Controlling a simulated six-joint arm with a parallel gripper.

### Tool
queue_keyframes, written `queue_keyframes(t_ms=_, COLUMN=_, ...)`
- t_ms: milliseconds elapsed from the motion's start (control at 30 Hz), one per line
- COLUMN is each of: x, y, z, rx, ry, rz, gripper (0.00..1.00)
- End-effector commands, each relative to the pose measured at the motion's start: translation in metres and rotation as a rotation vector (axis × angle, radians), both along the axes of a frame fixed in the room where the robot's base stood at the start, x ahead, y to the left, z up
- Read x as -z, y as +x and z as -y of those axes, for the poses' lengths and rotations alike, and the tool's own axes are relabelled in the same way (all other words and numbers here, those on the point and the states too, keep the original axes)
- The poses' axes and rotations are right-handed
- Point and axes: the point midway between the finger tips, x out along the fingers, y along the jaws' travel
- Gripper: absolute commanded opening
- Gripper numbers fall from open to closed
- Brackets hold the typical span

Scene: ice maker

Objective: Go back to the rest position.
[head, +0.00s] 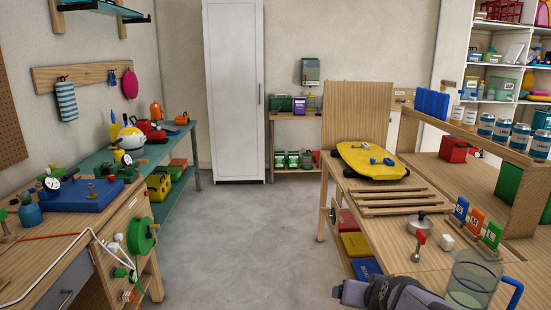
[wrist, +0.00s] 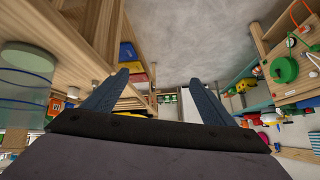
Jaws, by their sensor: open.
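My gripper (head: 347,291) is at the bottom of the head view, beside the right-hand wooden workbench (head: 405,262), with its grey wrist behind it. In the wrist view my gripper (wrist: 158,80) shows two dark blue fingers spread apart with nothing between them, so it is open and empty. The wrist picture is upside down, with the floor at the top. A clear jug (head: 470,285) with a blue handle stands on the bench just right of my wrist.
A metal lid (head: 427,224), a red-topped tool (head: 419,243) and a white cube (head: 446,241) are on the right bench. A yellow board (head: 370,160) lies farther back. The left bench (head: 70,222) holds a blue block (head: 85,197). The grey floor (head: 255,240) between is clear.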

Motion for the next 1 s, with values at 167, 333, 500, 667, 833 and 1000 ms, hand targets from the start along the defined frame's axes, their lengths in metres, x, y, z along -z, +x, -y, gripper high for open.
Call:
queue_keyframes(t_ms=167, x=0.083, y=-0.08, z=-0.051, rx=-0.148, ry=0.016, rz=-0.331, gripper=0.78)
queue_keyframes(t_ms=333, x=0.137, y=-0.182, z=-0.069, rx=-0.256, ry=-0.032, rz=-0.677, gripper=0.78)
queue_keyframes(t_ms=500, x=0.09, y=-0.209, z=-0.067, rx=-0.272, ry=-0.055, rz=-0.766, gripper=0.78)
queue_keyframes(t_ms=667, x=0.049, y=-0.209, z=-0.067, rx=-0.272, ry=-0.054, rz=-0.766, gripper=0.78)
queue_keyframes(t_ms=833, x=0.019, y=-0.209, z=-0.067, rx=-0.273, ry=-0.054, rz=-0.764, gripper=0.78)
queue_keyframes(t_ms=1000, x=0.007, y=-0.209, z=-0.067, rx=-0.273, ry=-0.054, rz=-0.763, gripper=0.78)
